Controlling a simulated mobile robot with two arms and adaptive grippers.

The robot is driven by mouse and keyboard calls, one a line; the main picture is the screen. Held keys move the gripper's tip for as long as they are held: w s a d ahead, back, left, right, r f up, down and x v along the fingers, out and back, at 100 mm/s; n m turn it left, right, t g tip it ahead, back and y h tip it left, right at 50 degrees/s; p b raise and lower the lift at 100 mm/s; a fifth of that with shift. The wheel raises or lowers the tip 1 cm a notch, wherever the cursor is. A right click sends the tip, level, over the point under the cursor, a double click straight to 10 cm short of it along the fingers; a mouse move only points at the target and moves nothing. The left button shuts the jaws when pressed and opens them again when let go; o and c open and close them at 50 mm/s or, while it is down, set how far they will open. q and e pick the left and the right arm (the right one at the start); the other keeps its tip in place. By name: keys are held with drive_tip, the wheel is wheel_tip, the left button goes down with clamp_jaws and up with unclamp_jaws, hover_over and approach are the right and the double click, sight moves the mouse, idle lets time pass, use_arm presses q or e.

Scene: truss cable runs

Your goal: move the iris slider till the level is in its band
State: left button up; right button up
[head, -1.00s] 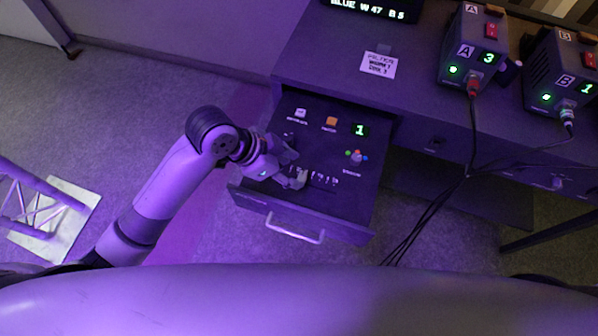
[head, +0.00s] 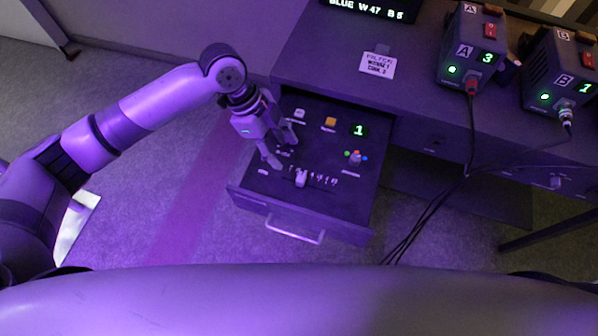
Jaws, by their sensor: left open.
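The slider's pale knob (head: 301,179) stands near the left part of a short scale (head: 322,178) with small white marks, inside the open drawer (head: 250,199). The word by it is too small to read. A display (head: 370,9) at the top edge reads "BLUE W 47 B 5", partly cut off; no band shows clearly. My left gripper (head: 284,153) is open and empty, above the drawer's left part, up and left of the knob and apart from it. My right gripper is not in view.
The drawer also holds a white button (head: 299,113), an orange button (head: 330,121), a green "1" readout (head: 359,130) and a selector with coloured dots (head: 355,158). Boxes A (head: 463,50) and B (head: 556,72) stand on the desk, with cables hanging at right.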

sight(300, 177)
use_arm(q)
drive_tip(key=x, duration=1.1)
drive_tip(key=shift+d+f+p, duration=0.1)
drive_tip(key=shift+f+p, duration=0.2)
drive_tip(key=shift+f, duration=0.1)
drive_tip(key=shift+c, duration=0.2)
clamp_jaws()
